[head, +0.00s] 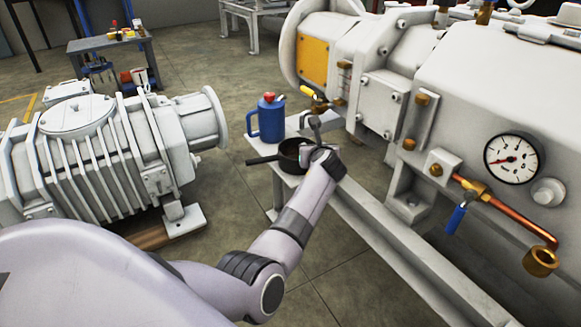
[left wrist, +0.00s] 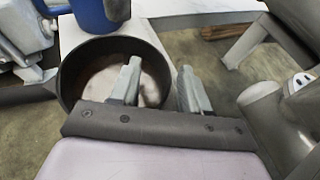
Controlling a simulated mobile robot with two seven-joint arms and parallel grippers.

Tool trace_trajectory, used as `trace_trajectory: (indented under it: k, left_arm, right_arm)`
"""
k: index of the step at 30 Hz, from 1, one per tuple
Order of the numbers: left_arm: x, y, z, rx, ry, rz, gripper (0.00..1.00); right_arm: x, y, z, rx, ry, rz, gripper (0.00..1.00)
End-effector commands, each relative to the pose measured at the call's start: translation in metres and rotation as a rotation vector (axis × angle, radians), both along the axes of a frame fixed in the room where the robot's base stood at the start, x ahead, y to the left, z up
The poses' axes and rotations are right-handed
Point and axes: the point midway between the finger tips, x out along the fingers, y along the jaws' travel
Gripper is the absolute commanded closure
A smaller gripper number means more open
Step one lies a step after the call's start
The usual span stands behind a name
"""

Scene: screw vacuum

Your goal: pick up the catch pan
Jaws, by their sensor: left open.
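The catch pan (head: 288,165) is a dark round pan with a straight handle pointing left. It sits on a light ledge beside the large machine. In the left wrist view the pan (left wrist: 98,50) is seen from above, with a pale brownish inside. My left gripper (head: 315,140) is at the pan's right side and its jaws are open. In the left wrist view the gripper (left wrist: 160,72) has one finger over the inside of the pan and the other outside, right of the rim. Contact with the wall cannot be told. My right gripper is not in view.
A blue jug (head: 270,120) with a red cap stands just behind the pan. The large grey machine (head: 440,120) with a pressure gauge (head: 512,159) and a blue-handled valve (head: 455,218) rises on the right. A ribbed pump (head: 110,150) stands left. Floor lies open between them.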

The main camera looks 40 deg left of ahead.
Motion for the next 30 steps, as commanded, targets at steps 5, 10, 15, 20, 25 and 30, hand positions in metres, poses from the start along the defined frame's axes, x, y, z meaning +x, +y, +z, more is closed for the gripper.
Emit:
trace_trajectory:
  k: [5, 10, 15, 20, 25, 30]
  left_arm:
    - [0.0025, 0.0024, -0.0009, 0.0, -0.001, 0.0, 0.54]
    - [0.0023, 0.0025, -0.0003, -0.001, -0.001, 0.0, 0.54]
    - [0.0022, 0.0023, -0.0007, 0.0, 0.0, 0.0, 1.0]
    - [0.0024, 0.0024, 0.0, 0.001, -0.002, 0.0, 1.0]
    - [0.0021, 0.0024, -0.0009, 0.0, 0.0, 0.0, 1.0]
    - [0.0016, 0.0028, -0.0002, 0.0, 0.001, 0.001, 1.0]
  right_arm:
    - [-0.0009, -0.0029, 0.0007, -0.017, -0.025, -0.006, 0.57]
    - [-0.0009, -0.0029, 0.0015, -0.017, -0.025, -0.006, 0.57]
    - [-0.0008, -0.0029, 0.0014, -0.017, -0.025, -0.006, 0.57]
    - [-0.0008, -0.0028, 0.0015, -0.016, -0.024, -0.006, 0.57]
    - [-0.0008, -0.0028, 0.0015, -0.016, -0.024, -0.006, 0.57]
    - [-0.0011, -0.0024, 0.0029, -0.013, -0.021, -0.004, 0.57]
